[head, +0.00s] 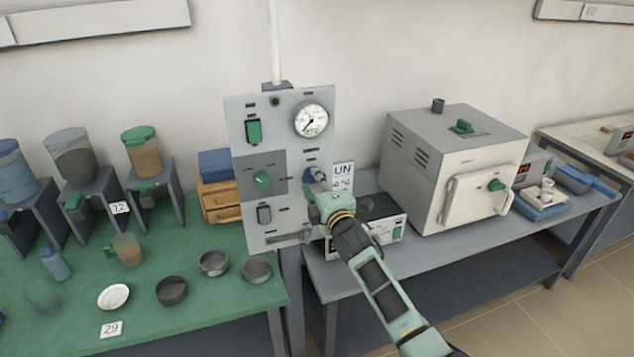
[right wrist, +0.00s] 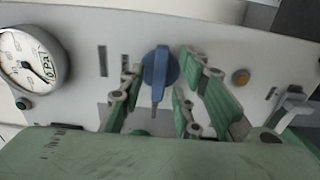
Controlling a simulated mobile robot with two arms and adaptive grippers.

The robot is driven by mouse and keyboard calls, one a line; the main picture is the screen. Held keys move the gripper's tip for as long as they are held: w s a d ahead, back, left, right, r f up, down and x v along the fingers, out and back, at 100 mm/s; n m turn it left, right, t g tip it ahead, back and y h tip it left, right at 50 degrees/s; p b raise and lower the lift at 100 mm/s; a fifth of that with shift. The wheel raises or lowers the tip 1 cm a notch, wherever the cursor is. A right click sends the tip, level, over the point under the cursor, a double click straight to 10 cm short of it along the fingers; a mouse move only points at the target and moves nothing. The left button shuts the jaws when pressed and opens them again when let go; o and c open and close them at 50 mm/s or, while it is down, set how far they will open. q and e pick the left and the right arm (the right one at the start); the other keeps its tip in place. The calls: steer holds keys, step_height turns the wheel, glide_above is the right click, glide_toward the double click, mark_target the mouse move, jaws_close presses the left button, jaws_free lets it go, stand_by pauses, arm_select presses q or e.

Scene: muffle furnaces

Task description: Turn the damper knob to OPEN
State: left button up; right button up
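A blue knob (head: 312,174) sits on the grey control panel (head: 240,215), below the gauge; I cannot read a damper or OPEN label beside it. In the right wrist view the blue knob (right wrist: 160,72) has a narrow raised handle pointing down the picture. My right gripper (head: 318,190) is at the panel in front of this knob and partly covers it. In the wrist view the green-padded fingers of my right gripper (right wrist: 158,98) stand apart on either side of the knob, with gaps to its handle. My left gripper is not in view.
The panel also carries a round gauge (head: 311,119), a green rocker switch (head: 254,132) and a green knob (head: 262,179). A muffle furnace (head: 410,160) with a green knob on top (head: 462,126) stands right. Dishes and hoppers fill the green table (head: 215,312) at left.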

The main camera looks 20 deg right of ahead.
jaws_close()
stand_by(0.3)
steer(key=shift+m, duration=0.4)
steer(key=m+b, duration=0.1)
steer(key=m, duration=1.6)
steer(key=shift+f, duration=0.1)
stand_by(0.7)
jaws_free()
